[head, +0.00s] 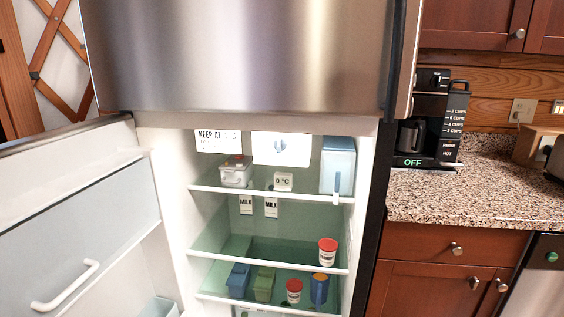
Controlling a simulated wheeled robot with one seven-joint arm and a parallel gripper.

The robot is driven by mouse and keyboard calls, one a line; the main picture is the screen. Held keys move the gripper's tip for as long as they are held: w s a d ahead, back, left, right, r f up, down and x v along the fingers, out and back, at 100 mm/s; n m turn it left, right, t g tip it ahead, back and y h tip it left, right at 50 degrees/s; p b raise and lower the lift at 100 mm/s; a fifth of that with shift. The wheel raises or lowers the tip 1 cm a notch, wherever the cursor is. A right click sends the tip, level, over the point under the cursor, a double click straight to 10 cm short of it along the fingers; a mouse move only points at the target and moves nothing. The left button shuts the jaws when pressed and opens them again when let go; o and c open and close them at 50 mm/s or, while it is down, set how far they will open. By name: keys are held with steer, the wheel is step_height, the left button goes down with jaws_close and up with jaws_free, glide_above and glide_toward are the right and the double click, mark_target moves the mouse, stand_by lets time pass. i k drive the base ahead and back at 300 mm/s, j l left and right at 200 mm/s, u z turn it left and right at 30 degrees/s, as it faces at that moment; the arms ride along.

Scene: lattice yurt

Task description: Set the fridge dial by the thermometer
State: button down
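The fridge's lower compartment stands open in the head view, its door (75,225) swung out to the left. At the back of the top, a white panel carries a blue dial (283,146); its setting is too small to read. A small white thermometer (283,182) stands on the top shelf below the panel and reads 0 °C. A white sign (218,141) left of the panel reads "KEEP AT 4 °C", with smaller unreadable text below. My gripper is not in view.
The top shelf (262,193) also holds a lidded box (236,172) and a blue-white container (337,165). A granite counter (460,195) with a coffee maker (430,125) is at right.

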mark_target(280, 145)
steer(key=i+j, duration=0.2)
steer(key=i, duration=0.25)
steer(key=i+j, duration=0.2)
steer(key=i, duration=0.2)
